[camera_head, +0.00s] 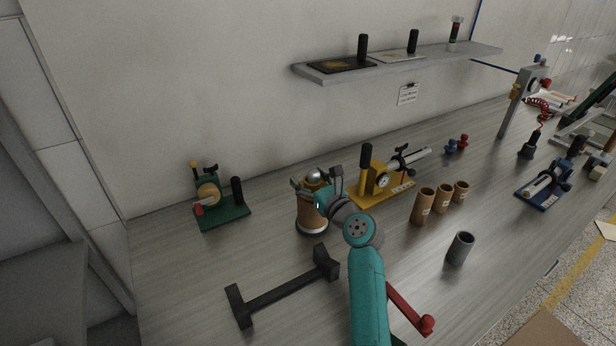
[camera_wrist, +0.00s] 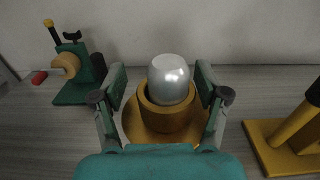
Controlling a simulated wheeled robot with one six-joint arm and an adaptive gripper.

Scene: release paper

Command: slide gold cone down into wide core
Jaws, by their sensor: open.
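A brown wide core (camera_head: 307,217) stands upright on a pale and dark round base, with a silver rounded post top (camera_head: 314,174) rising above it. In the wrist view the silver post top (camera_wrist: 169,80) rises through a gold ring-shaped piece (camera_wrist: 166,117), which looks like the gold cone. A wider gold-brown rim shows below it; I cannot tell whether it is the core or part of the cone. My gripper (camera_wrist: 161,88) is open, with one finger on each side of the post and gold piece. How deep the cone sits is hidden. The gripper also shows in the head view (camera_head: 319,187).
A green-based device (camera_head: 222,217) stands left and a yellow-based device (camera_head: 382,190) close on the right. A black bar stand (camera_head: 284,290) lies in front. Several brown tubes (camera_head: 424,205) and a grey tube (camera_head: 460,248) stand to the right. A shelf (camera_head: 400,66) hangs behind.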

